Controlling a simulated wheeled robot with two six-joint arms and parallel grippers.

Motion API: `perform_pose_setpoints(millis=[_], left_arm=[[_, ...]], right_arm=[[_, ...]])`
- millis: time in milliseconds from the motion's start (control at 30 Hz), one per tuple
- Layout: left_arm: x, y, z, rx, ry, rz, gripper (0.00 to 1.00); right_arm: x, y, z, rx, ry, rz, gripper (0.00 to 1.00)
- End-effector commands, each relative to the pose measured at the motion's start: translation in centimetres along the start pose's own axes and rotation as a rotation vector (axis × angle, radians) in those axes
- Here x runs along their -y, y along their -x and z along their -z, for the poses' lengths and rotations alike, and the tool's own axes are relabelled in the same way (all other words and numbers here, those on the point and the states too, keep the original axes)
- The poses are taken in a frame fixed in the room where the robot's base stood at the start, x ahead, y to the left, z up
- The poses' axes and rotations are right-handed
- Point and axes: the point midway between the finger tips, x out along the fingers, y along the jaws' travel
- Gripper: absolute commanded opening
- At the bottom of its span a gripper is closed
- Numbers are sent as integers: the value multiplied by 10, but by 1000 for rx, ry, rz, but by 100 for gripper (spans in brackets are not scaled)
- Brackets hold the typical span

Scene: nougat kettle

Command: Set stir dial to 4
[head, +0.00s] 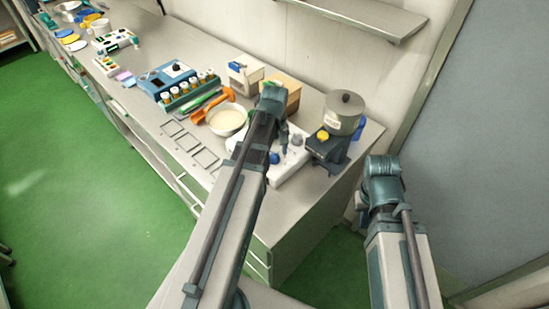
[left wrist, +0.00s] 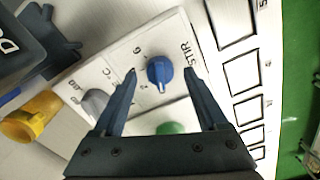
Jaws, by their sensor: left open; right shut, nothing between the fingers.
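The blue stir dial (left wrist: 160,72) sits on a white control panel (left wrist: 118,58) beside the printed word STIR. Small numbers ring the dial; a 6 is legible, but I cannot read its setting. My left gripper (left wrist: 162,75) is open, with one finger on each side of the dial; I cannot tell whether they touch it. In the head view the left gripper (head: 283,136) points down over the panel (head: 291,172), and my arm hides part of the panel. My right arm is at the lower right in the head view, its fingers hidden.
A grey dial (left wrist: 95,102) and a green button (left wrist: 170,128) are on the same panel. A grey lidded kettle (head: 342,113) stands right of the panel. A bowl (head: 227,119) and a bottle rack (head: 190,92) stand left.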

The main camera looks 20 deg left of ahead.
Motion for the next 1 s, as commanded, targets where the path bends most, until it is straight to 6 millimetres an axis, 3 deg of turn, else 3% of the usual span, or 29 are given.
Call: perform_pose_setpoints(millis=[300,700,1000], left_arm=[[0,-2,0,0,0,0,74],[0,-2,0,0,0,0,2],[0,-2,0,0,-24,0,0]], right_arm=[[0,-2,0,0,0,0,0],[0,-2,0,0,0,0,0],[0,-2,0,0,0,0,0]])
